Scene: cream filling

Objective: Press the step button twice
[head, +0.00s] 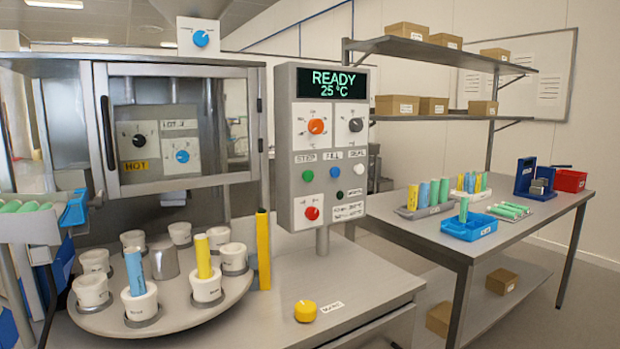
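The step button (308,175) is a round green button under a label reading STEP. It is on the upright grey control panel (300,215) at the picture's centre, left of a blue button (335,172) under FILL and a white button (359,169) under SEAL. The panel's screen (332,84) reads READY 25 °C. Nothing covers the step button. I cannot tell whether it is pushed in. My gripper does not show in the head view.
Left stands a round turntable (175,312) with several white cups, some holding tubes. A yellow knob (305,311) sits on the bench in front. A side table (530,229) with trays is at right.

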